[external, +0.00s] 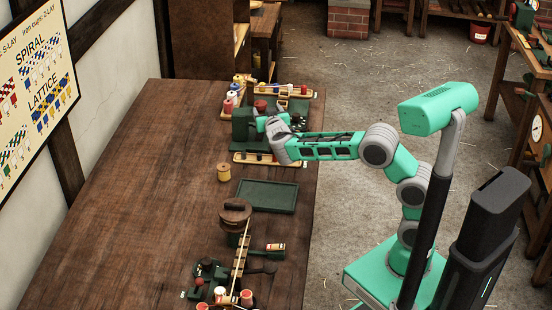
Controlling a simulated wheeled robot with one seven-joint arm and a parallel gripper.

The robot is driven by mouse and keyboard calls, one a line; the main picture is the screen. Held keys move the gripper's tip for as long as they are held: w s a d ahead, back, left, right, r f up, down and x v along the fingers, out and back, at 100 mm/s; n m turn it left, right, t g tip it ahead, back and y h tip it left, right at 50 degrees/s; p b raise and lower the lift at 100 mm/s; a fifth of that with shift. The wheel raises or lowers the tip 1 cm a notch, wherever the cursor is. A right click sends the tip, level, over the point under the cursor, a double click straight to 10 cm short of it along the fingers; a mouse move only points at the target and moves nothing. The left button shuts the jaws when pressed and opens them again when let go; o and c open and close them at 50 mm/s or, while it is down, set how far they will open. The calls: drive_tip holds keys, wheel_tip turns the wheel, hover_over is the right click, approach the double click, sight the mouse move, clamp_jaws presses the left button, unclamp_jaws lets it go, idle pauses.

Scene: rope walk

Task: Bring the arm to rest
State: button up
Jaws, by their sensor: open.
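My arm reaches left from its green base over the table's right side. My gripper (266,121) is at the far part of the wooden table (140,180), close beside a dark green block-like fixture (241,124). It is small in this view and partly hidden by the wrist, but its jaws are apart. I cannot tell whether it touches the fixture or the things around it. No object is seen held in it.
A round brown piece (236,213) and a roped device (241,252) stand nearer. The table's left side is clear.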

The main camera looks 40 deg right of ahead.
drive_tip(key=s+d+r+n+g+y+p, duration=0.1)
drive_tip(key=s+d+g+y+p, duration=0.2)
drive_tip(key=s, duration=0.6)
drive_tip(key=s+d+r+n+g+y+p, duration=0.1)
drive_tip(key=s+d+r+g+p, duration=0.15)
drive_tip(key=s+d+p, duration=0.4)
drive_tip(key=s+a+f+n+g+y+p, duration=0.1)
drive_tip(key=s+f+g, duration=0.1)
drive_tip(key=s, duration=0.9)
drive_tip(key=s+a+f+n+g+y+p, duration=0.1)
drive_tip(key=s+a+f+n+g+y, duration=0.1)
drive_tip(key=s, duration=0.9)
drive_tip(key=shift+s+g+p, duration=0.3)
drive_tip(key=shift+s+g, duration=0.1)
drive_tip(key=shift+g, duration=0.15)
drive_tip(key=shift+c, duration=0.5)
